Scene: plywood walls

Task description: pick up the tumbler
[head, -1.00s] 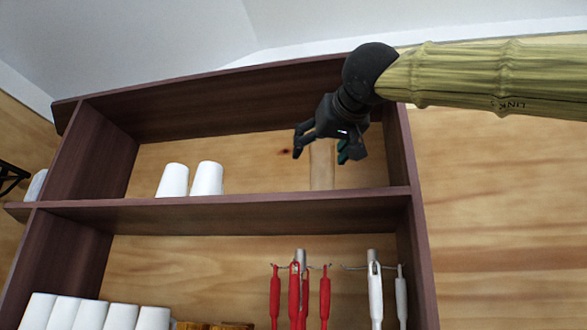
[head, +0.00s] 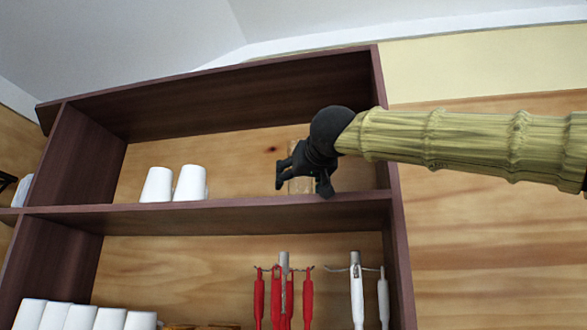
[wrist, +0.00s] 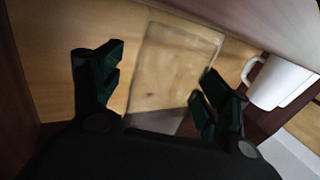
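A clear glass tumbler (wrist: 172,70) shows between the fingers in the wrist view, with room on both sides. In the head view the tumbler (head: 301,185) stands on the upper shelf, partly hidden behind my gripper (head: 303,182). My gripper also shows in the wrist view (wrist: 163,85), with its two dark fingers spread wide and nothing clamped. One finger is to each side of the glass; I cannot tell how deep it sits between them.
White cups (head: 157,185) stand left on the same shelf; a white mug (wrist: 278,82) with a handle is close to the right finger in the wrist view. The shelf's right side panel (head: 381,150) is close to my gripper. Red utensils (head: 276,296) hang below.

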